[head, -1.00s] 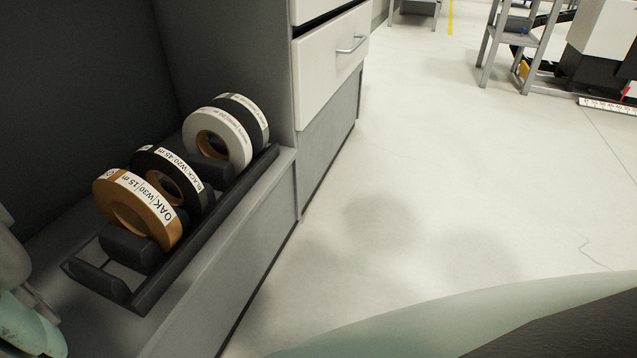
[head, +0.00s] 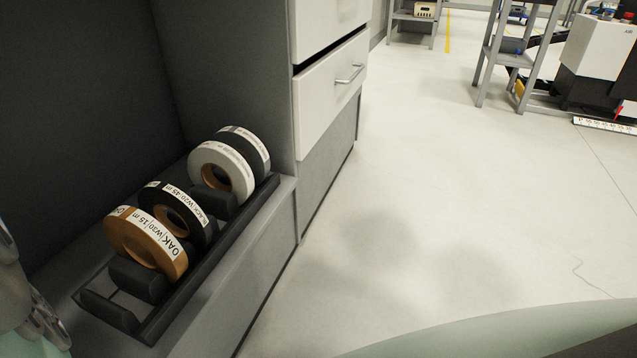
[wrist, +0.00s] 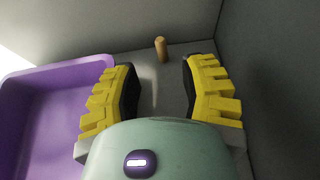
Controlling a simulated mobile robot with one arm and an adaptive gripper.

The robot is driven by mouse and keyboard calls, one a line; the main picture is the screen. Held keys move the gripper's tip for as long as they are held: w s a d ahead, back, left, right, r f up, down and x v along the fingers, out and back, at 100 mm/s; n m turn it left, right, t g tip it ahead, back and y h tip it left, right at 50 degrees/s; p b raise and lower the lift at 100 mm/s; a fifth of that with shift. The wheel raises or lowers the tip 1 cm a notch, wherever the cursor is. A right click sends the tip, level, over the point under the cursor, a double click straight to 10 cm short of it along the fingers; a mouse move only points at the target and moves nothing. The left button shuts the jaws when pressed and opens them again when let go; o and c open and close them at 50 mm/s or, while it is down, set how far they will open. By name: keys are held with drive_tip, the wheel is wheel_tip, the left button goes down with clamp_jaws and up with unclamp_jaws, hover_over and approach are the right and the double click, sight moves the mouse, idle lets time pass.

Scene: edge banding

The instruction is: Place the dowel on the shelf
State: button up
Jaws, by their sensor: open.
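A small wooden dowel (wrist: 161,49) stands upright on a grey surface in the wrist view, near the back corner of a grey compartment. My gripper (wrist: 155,75) is open, with its two yellow-and-black fingers wide apart. The dowel is beyond the fingertips, in line with the gap between them and not touched. The dowel does not show in the head view. Part of my arm is at the left edge of the head view.
A purple bin (wrist: 50,95) is left of my gripper. In the head view, a dark rack (head: 215,255) holds several edge-banding rolls, including an oak roll (head: 150,235). A cabinet with a drawer (head: 328,85) stands behind.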

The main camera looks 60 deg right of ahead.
drive_tip(key=shift+p+v, duration=0.7)
drive_tip(key=shift+v, duration=1.5)
